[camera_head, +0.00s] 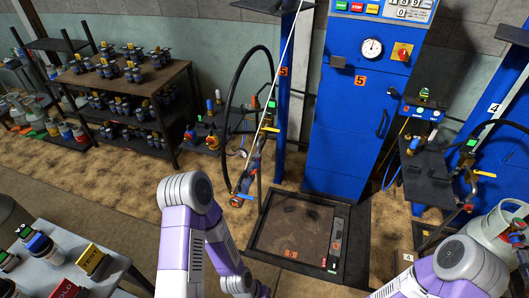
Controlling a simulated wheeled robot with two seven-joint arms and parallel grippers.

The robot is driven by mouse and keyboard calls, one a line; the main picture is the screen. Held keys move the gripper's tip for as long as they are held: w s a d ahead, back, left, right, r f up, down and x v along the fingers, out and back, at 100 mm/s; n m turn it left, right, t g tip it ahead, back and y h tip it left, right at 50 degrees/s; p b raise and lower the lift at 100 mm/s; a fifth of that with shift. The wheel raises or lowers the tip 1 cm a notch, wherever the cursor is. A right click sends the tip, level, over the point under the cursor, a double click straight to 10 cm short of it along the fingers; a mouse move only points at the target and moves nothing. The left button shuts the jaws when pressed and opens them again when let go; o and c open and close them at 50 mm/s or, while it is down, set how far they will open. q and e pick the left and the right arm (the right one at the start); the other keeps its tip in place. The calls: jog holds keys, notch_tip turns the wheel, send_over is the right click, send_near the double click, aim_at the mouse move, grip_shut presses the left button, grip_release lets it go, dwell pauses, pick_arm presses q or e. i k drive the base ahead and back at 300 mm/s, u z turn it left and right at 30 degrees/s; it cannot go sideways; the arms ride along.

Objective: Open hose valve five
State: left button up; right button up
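At station 5, a black hose (228,88) loops down left of the blue post. A slim fitting with a yellow lever (270,128) hangs beside the post, and an orange-and-brass fitting (238,199) is at the hose's lower end. Which of these is hose valve five, and whether it is open, is too small to tell. The blue cabinet (358,130) carries a "5" label and a round gauge. My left arm (190,235) rises at bottom centre, in front of and below the hose, and my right arm (455,270) is at bottom right. Neither gripper shows.
A floor scale (300,222) marked 5 lies before the cabinet. A rack (130,95) of valves stands left, and a small shelf (215,143) of fittings is beside the hose. Station 4 has another hose with a yellow lever (485,174). A grey cylinder (492,226) stands at right.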

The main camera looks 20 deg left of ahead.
aim_at(263, 128)
jog(key=z, duration=0.55)
jog(key=i, duration=0.8)
jog(key=u, duration=2.2)
jog(key=i, duration=0.5)
